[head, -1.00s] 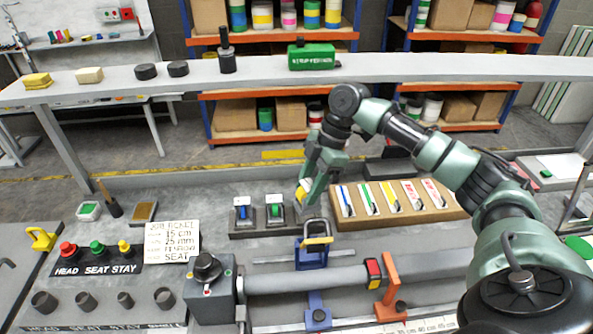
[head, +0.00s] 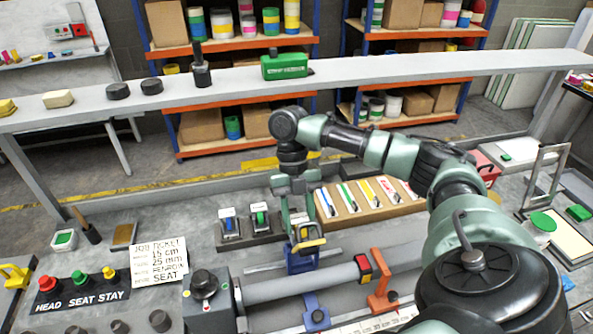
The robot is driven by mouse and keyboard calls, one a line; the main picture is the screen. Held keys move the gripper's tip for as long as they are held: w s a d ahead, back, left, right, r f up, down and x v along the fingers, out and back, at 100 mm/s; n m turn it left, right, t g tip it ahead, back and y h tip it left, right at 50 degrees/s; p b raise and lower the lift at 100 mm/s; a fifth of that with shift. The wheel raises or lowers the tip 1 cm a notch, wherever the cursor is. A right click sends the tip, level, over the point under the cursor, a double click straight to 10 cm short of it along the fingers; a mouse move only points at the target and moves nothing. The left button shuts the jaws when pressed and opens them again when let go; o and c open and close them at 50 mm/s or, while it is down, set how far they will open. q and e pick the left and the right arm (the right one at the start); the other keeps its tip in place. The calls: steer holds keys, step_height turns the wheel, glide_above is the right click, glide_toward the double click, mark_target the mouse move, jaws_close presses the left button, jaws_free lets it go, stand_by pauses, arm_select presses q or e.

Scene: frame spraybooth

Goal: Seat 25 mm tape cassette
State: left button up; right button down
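A dark rack (head: 263,237) holds a blue cassette (head: 228,222) and a green cassette (head: 260,217), side by side. My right gripper (head: 305,234) comes in from the right, just right of this rack. Its fingers are on either side of a small yellow and white piece (head: 304,233), which looks like a yellow cassette. The gripper is above a blue holder (head: 301,263) on the grey rail; the fingers hide its upper part. I cannot tell whether the piece touches the holder. My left gripper is not in view.
A wooden tray (head: 350,205) with several coloured strips lies behind and right of the gripper. A job ticket (head: 158,262) lies left.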

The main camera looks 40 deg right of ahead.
step_height(320, 180, down, 4)
steer(key=b, duration=0.4)
steer(key=shift+f, duration=0.8)
steer(key=shift+p, duration=0.4)
steer(key=shift+p, duration=0.3)
stand_by(0.3)
steer(key=shift+f, duration=0.8)
stand_by(1.0)
steer(key=c, duration=0.8)
jaws_free()
steer(key=shift+o, duration=0.2)
